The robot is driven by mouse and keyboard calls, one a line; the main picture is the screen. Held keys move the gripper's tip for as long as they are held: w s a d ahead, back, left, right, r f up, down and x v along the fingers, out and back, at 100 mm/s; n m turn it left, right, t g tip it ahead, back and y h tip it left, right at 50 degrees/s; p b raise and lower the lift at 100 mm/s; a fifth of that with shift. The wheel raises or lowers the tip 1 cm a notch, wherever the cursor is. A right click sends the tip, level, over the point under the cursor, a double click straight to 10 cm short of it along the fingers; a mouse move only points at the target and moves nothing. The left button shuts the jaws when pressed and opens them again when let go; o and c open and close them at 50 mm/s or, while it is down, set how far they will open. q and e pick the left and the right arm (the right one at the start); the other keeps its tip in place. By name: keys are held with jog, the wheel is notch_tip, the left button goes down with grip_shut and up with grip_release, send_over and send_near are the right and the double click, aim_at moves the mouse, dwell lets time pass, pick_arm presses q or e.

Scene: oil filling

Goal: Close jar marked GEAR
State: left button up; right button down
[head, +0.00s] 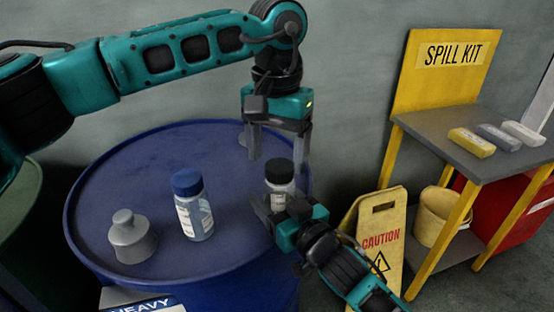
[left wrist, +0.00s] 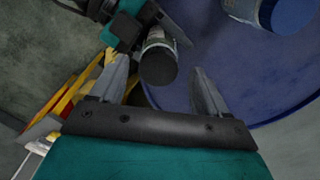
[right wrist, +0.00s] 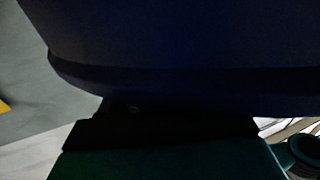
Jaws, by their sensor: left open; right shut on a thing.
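A small clear jar (head: 279,199) with a pale label and a black lid (head: 280,171) is at the right edge of the blue drum's top. The lid sits upright on the jar's mouth; I cannot tell how tight it is, and the label is unreadable. My right gripper (head: 271,207) is shut on the jar low on its body. My left gripper (head: 278,154) is open just above the lid, fingers pointing down, one to each side. In the left wrist view the black lid (left wrist: 158,69) lies between the open fingertips. The right wrist view is dark and hides the jar.
The blue drum (head: 110,190) also bears a blue-capped jar (head: 188,205) and a grey lidded container (head: 131,237) to the left. A yellow caution sign (head: 380,235) and a spill kit table (head: 470,140) stand at the right. The drum's back left is clear.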

pick_arm(q)
notch_tip(320, 180, up, 2)
jog(key=shift+r, duration=0.1)
jog(key=n, duration=0.5)
jog(key=shift+r, duration=0.15)
jog(key=n, duration=0.3)
jog(key=shift+w+r+n, duration=0.1)
jog(key=shift+r+n, duration=0.1)
jog(key=shift+n, duration=0.1)
jog(key=n, duration=0.7)
jog(key=shift+w+d+r, duration=0.1)
jog(key=shift+r, duration=0.3)
jog(key=n, duration=0.7)
jog(key=shift+w+r, duration=0.1)
jog(key=shift+r, duration=0.25)
jog(key=n, duration=0.4)
jog(key=shift+r, duration=0.2)
jog(key=n, duration=0.4)
jog(key=shift+w+d+r+n, duration=0.1)
jog(key=shift+r+n, duration=0.15)
jog(key=shift+n, duration=0.15)
